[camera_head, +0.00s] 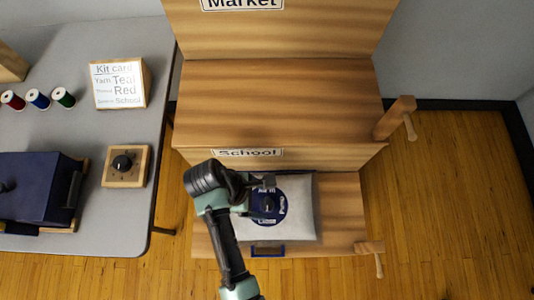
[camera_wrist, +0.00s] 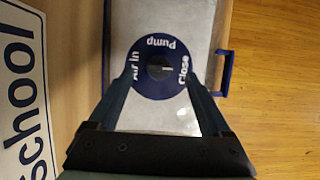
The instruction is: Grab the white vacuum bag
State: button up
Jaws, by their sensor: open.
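The white vacuum bag (camera_head: 302,218) lies flat on the lower wooden shelf marked School. It has a round dark blue dial label with "Air In", "Pump" and "Close" and a dark knob in the middle. A blue handle (camera_head: 267,250) sticks out at its front edge. My gripper (camera_head: 266,192) is over the dial side of the bag. In the wrist view the bag (camera_wrist: 196,45) fills the middle, and my gripper (camera_wrist: 160,82) is open with its two fingers on either side of the dial's knob. I cannot tell whether the fingers touch the bag.
The School shelf (camera_head: 345,195) has a wooden bracket (camera_head: 370,248) at its right. A higher wooden step (camera_head: 280,100) rises behind it. A grey table (camera_head: 60,130) at left holds a kit card (camera_head: 120,84), thread spools, a knob box (camera_head: 126,166) and a dark blue box (camera_head: 38,190).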

aim_at(266, 204)
jog(key=b+x, duration=0.1)
jog(key=x, duration=0.3)
jog(key=shift+a+f, duration=0.15)
jog(key=shift+f, duration=0.1)
grip_shut()
